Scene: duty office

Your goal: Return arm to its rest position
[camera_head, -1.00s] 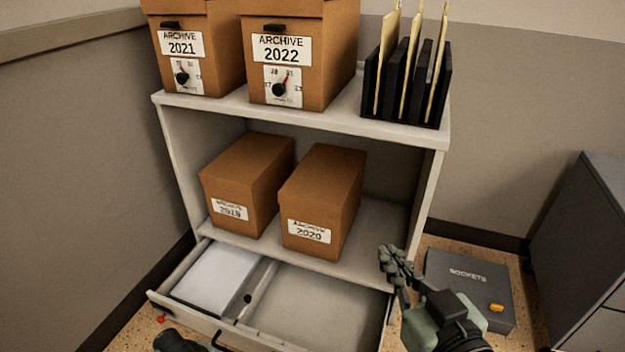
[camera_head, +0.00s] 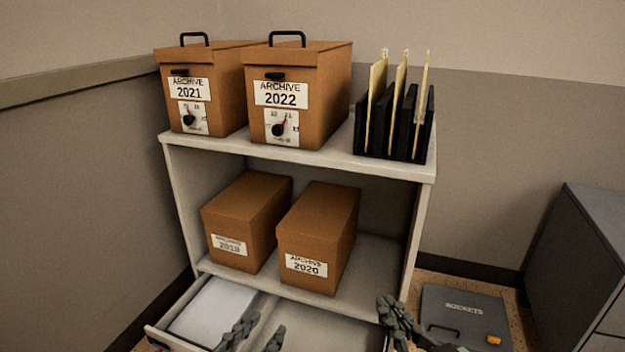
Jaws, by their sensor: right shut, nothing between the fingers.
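My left gripper (camera_head: 267,323) is at the bottom edge of the picture, over the open drawer (camera_head: 305,325). Its two fingers are spread apart with nothing between them. My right gripper (camera_head: 386,303) is further right, near the drawer's right end and left of the grey SOCKETS case (camera_head: 462,310). Its fingers are together and it holds nothing. Most of both arms is below the picture edge.
The shelf unit (camera_head: 290,155) bears the ARCHIVE 2021 box (camera_head: 225,85), ARCHIVE 2022 box (camera_head: 325,90) and a black file rack (camera_head: 395,155). Boxes 2019 (camera_head: 235,210) and 2020 (camera_head: 320,225) stand inside. White paper (camera_head: 212,308) lies in the drawer. A dark cabinet (camera_head: 575,255) is at right.

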